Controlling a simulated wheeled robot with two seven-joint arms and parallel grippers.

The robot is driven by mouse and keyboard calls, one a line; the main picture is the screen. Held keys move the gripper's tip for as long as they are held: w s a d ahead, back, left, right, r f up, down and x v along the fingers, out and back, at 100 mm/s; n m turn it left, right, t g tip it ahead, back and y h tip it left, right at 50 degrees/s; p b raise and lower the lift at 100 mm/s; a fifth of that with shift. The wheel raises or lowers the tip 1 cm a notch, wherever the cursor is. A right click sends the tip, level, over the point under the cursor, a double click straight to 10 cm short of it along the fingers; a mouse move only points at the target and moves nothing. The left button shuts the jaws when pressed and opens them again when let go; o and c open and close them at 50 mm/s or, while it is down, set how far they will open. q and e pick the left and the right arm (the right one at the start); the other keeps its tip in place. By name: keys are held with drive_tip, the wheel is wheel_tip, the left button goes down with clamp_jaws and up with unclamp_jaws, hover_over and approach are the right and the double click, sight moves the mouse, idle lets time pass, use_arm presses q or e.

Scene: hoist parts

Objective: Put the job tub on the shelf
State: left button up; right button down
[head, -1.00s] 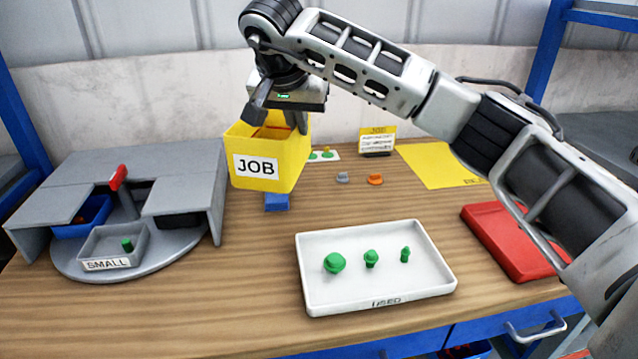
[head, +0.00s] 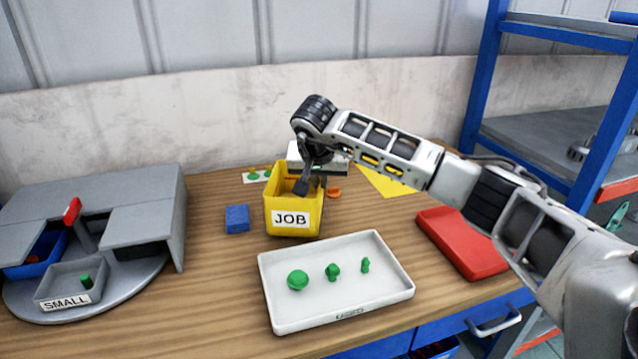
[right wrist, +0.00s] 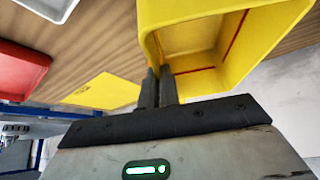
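The yellow job tub (head: 293,220), with a white JOB label on its front, is over the back middle of the bench, behind the white tray. My right gripper (head: 303,186) reaches down to its rim. In the right wrist view the two fingers (right wrist: 158,88) are closed together on the wall of the tub (right wrist: 205,45). The tub looks held a little above the bench, but the exact gap is unclear. The shelf (head: 560,135), a blue frame with grey boards, stands at the right. My left gripper is not in view.
The white tray (head: 285,318) holds green parts. A red case (head: 462,243) lies right of it, and a blue block (head: 237,218) is left of the tub. A grey carousel (head: 140,205) with a SMALL bin stands left. A yellow sheet (head: 385,182) lies behind my arm.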

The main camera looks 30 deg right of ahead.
drive_tip(key=shift+w+a+f, duration=0.1)
drive_tip(key=shift+f, duration=0.55)
drive_tip(key=shift+f, duration=0.2)
drive_tip(key=c, duration=1.6)
unclamp_jaws()
drive_tip(key=shift+c, duration=0.2)
